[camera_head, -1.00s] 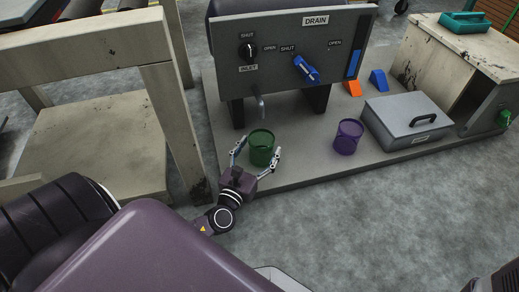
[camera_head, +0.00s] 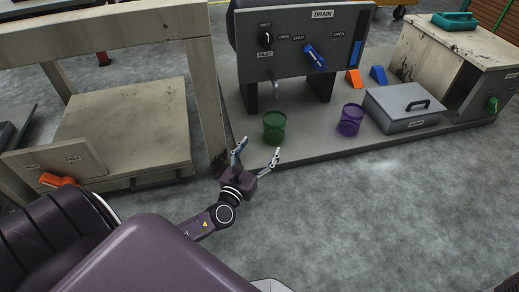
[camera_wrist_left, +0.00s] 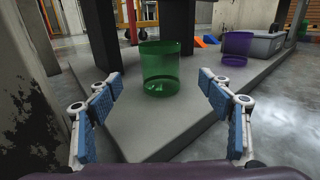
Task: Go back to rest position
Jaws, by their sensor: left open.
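My left gripper (camera_head: 258,155) is open and empty in the head view, in front of the green cup (camera_head: 274,127) and apart from it. In the left wrist view, its two blue-padded fingers (camera_wrist_left: 160,110) are spread wide. The green cup (camera_wrist_left: 161,68) stands upright beyond them on the grey platform, with clear space between. My right gripper is not in either view.
A purple cup (camera_head: 350,119) and a grey lidded box (camera_head: 405,108) stand on the platform (camera_head: 310,151). The drain panel (camera_head: 290,55) rises behind the green cup. A worn wooden frame (camera_head: 212,100) stands close left of my gripper. Floor at right is free.

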